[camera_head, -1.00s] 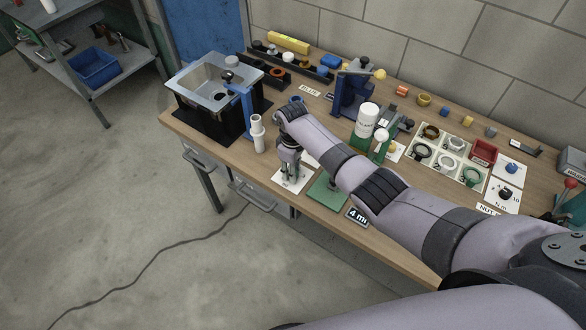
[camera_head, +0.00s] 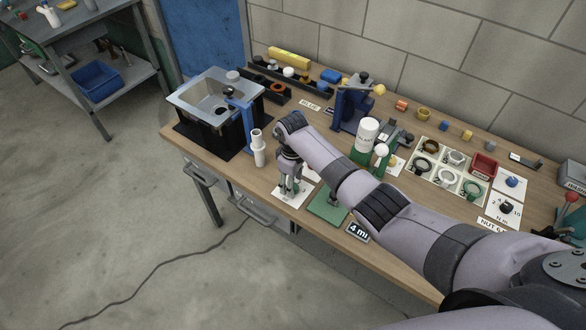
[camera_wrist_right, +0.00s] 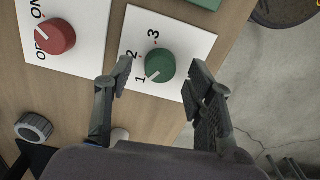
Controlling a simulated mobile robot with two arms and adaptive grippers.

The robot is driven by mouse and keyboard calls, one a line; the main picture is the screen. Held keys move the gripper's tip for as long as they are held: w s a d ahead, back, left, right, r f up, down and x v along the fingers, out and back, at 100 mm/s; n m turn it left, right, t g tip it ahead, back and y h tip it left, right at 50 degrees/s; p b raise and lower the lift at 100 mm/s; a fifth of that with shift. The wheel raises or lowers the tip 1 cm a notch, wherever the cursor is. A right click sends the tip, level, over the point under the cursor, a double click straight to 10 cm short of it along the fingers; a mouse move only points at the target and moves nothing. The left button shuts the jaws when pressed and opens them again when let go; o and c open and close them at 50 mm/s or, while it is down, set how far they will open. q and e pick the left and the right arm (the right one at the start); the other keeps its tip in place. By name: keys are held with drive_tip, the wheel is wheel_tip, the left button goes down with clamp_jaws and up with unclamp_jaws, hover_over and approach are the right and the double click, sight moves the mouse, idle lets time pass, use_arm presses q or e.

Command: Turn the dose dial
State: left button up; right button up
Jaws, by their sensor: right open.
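The dose dial is a green round knob (camera_wrist_right: 160,66) on a white card marked 1, 2 and 3. A white mark on the knob faces the 1. My right gripper (camera_wrist_right: 158,76) is open, with one finger on each side of the knob in the wrist view. A gap shows on both sides, so the fingers look apart from it. In the head view the right gripper (camera_head: 291,186) points down over the white card (camera_head: 281,201) near the bench's front edge and hides the knob. My left gripper is not in view.
A red knob (camera_wrist_right: 55,37) on an ON/OFF card sits beside the dial card. A white bottle-like piece (camera_head: 258,149) stands left of the gripper, and a green plate (camera_head: 326,207) lies to its right. A sink (camera_head: 215,92) is at the left end.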

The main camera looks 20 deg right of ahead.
wheel_tip(320, 180, up, 11)
idle(0.3)
drive_tip(key=shift+f, duration=0.1)
